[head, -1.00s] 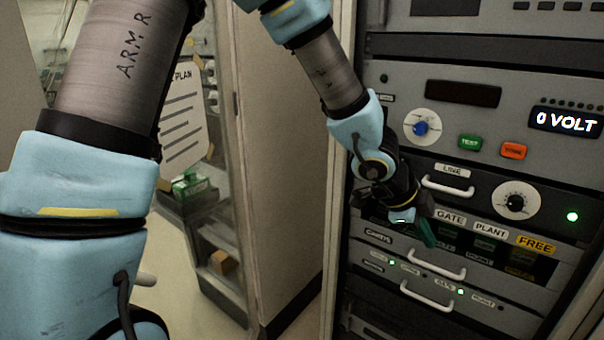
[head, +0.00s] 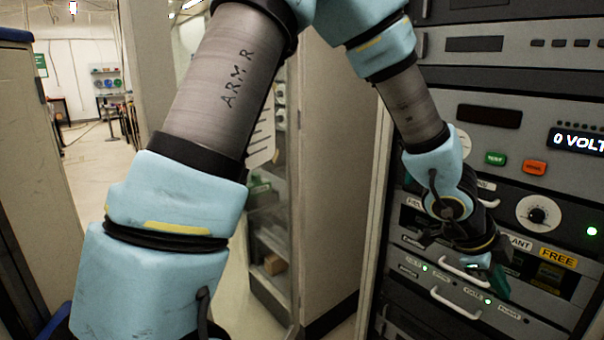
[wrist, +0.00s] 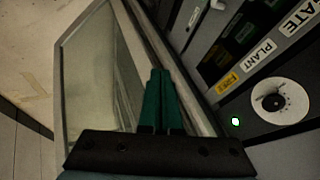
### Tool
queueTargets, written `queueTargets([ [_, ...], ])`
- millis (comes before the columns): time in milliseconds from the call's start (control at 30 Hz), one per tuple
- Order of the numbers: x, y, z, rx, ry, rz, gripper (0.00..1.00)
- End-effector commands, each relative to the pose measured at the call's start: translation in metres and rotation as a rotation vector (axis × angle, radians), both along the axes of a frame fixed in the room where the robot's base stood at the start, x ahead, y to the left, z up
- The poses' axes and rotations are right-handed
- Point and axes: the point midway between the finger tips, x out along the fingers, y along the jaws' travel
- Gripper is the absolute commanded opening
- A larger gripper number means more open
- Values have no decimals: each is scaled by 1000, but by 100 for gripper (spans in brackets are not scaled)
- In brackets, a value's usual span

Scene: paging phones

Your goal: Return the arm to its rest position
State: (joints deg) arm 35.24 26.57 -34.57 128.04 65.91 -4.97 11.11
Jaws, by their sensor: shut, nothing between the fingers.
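My gripper (head: 497,276) hangs in front of the lower part of the equipment rack in the head view, its green fingers pointing down and right. In the wrist view the two green fingers (wrist: 161,100) lie side by side, shut, with nothing between them. My arm is bent, reaching from the upper left across to the rack. The rack panel (head: 466,80) shows a "0 VOLT" display (head: 577,141), a green button (head: 496,158), an orange button (head: 534,167) and a black knob (head: 538,214). My wrist hides part of the label row.
The knob (wrist: 279,101) and a lit green lamp (wrist: 235,121) are close beside the fingers in the wrist view. Drawer handles (head: 455,304) stick out below my gripper. A cabinet (head: 335,180) stands left of the rack. Open floor (head: 100,165) shows at the far left.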

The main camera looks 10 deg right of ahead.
Motion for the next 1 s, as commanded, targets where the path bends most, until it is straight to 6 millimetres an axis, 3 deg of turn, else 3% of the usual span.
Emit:
queueTargets([
  [367, 50, 35, -5, 57, 9, 206, 0],
  [633, 108, 93, -11, 126, 36, 491, 0],
  [767, 143, 143, -12, 170, 65, 711, 0],
  [867, 171, 202, -13, 211, 111, 960, 0],
  [1000, 191, 303, -12, 258, 223, 1385, 0],
])
